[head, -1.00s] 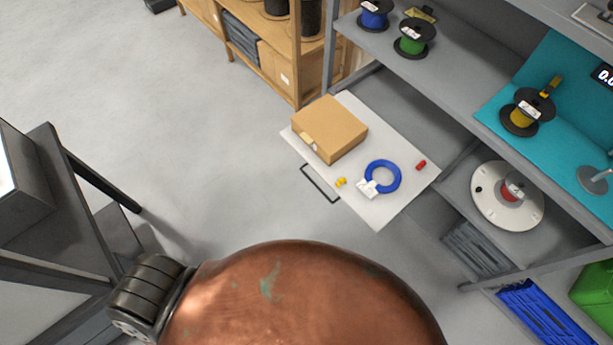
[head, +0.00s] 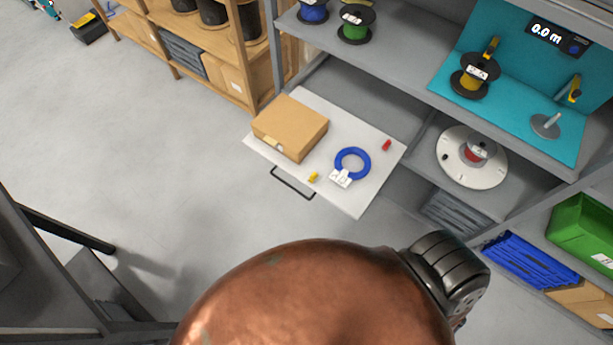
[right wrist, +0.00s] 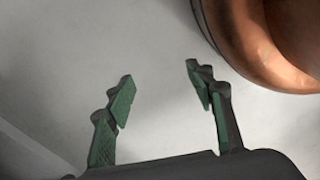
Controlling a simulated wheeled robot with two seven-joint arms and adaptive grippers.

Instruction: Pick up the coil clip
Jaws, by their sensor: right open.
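On a white pull-out board (head: 347,201) low in the shelving lie a small yellow piece (head: 313,177), a small red piece (head: 387,145) and a blue coil (head: 364,173) with white tags (head: 340,178). I cannot tell which small piece is the coil clip. The yellow piece is near the board's front edge; the red one is right of the coil. In the right wrist view my right gripper (right wrist: 160,78) is open and empty, its green-padded fingers apart over plain grey floor. Neither gripper shows in the head view, and the board's objects do not show in the wrist view.
A cardboard box (head: 290,127) sits on the board's left part, above a dark handle (head: 292,183). A white reel disc (head: 472,160) stands on the shelf to the right. A dark table frame (head: 60,230) is at left. The grey floor (head: 170,140) between is clear.

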